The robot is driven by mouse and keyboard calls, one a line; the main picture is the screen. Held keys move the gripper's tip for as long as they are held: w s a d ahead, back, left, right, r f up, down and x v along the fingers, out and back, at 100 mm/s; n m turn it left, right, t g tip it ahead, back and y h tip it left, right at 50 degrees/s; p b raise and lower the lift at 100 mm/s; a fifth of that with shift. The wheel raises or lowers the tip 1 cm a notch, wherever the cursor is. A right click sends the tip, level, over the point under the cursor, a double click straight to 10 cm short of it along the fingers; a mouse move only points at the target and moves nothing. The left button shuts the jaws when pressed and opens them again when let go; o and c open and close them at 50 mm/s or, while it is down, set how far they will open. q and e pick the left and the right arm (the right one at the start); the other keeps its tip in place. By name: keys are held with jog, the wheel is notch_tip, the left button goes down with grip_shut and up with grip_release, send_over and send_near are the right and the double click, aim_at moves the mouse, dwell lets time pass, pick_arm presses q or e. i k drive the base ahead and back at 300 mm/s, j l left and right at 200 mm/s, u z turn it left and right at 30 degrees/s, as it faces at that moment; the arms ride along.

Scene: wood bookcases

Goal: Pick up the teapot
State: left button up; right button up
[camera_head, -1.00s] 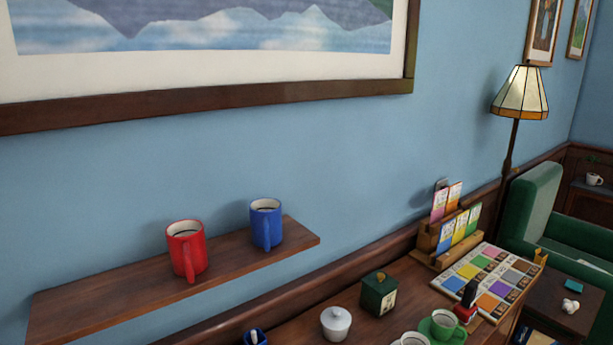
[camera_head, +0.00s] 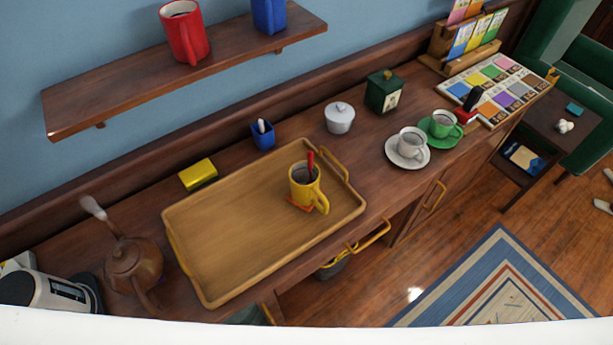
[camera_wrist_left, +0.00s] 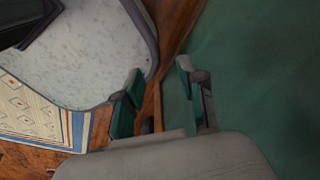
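A brown teapot (camera_head: 134,264) stands at the left end of the wooden sideboard in the head view, left of the tray. A pale wooden-looking piece sticks up at its upper left; I cannot tell whether it is its handle or a separate thing. My left gripper (camera_wrist_left: 157,98) shows in the left wrist view. Its two green-padded fingers are apart with nothing held between them. It points at a green surface and a pale marbled top, with no teapot in that view. Neither gripper shows in the head view, so the right gripper is hidden.
A wooden tray (camera_head: 187,222) holds a yellow mug (camera_head: 307,188). A yellow block (camera_head: 198,174), blue cup (camera_head: 263,135) and white lidded pot (camera_head: 339,118) stand behind it. A black-and-white appliance (camera_head: 48,291) is beside the teapot. A wall shelf (camera_head: 120,98) overhangs.

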aim_at(132, 266)
jog(key=u, duration=1.65)
